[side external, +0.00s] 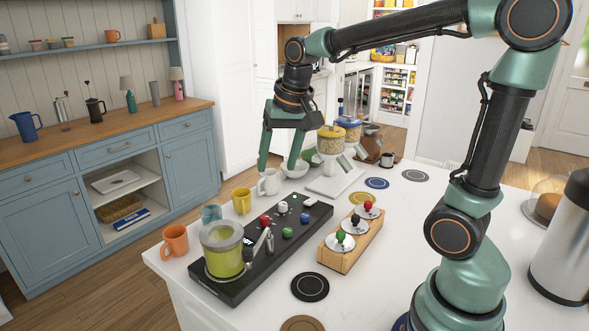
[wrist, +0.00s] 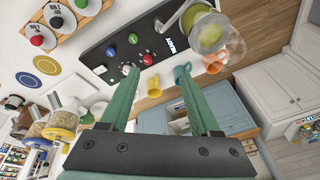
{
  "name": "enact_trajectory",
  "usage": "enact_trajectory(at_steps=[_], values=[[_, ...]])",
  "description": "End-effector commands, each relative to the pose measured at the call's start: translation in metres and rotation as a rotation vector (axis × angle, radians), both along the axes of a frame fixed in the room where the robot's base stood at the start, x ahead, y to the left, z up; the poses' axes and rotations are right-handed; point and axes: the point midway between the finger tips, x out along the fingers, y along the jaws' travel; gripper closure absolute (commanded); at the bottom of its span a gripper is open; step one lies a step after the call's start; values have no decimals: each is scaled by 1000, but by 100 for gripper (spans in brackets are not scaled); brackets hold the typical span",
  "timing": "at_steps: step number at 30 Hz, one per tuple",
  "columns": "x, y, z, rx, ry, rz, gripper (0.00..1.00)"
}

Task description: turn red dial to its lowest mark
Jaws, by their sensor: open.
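The red dial (side external: 265,220) sits on the long black panel (side external: 235,291) on the white counter, and shows in the wrist view (wrist: 147,59) between my fingertips. Its pointer and marks are too small to read. My gripper (side external: 278,167) is open and empty, fingers pointing down, above and behind the panel, apart from the dial. In the wrist view, my gripper (wrist: 157,70) has its left fingertip over the area near the white dial (wrist: 127,68). A green dial (wrist: 133,38) and a blue dial (wrist: 111,52) are also on the panel.
A glass jug of green liquid (side external: 222,256) stands on the panel's near end, beside a metal spout (side external: 262,247). A wooden rack (side external: 345,255) with coloured knobs stands to the right.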

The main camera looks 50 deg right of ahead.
Motion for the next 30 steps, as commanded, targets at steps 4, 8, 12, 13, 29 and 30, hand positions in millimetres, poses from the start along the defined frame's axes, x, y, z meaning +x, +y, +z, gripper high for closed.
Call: enact_trajectory(at_steps=[4,8,12,13,29,30], values=[[34,-18,-16,49,71,-193,37],[60,-34,-35,83,126,-362,37],[83,-50,-60,112,178,-531,37],[87,-54,-65,117,187,-562,37],[104,-69,-118,136,238,-728,37],[104,-69,-125,136,239,-727,37]])
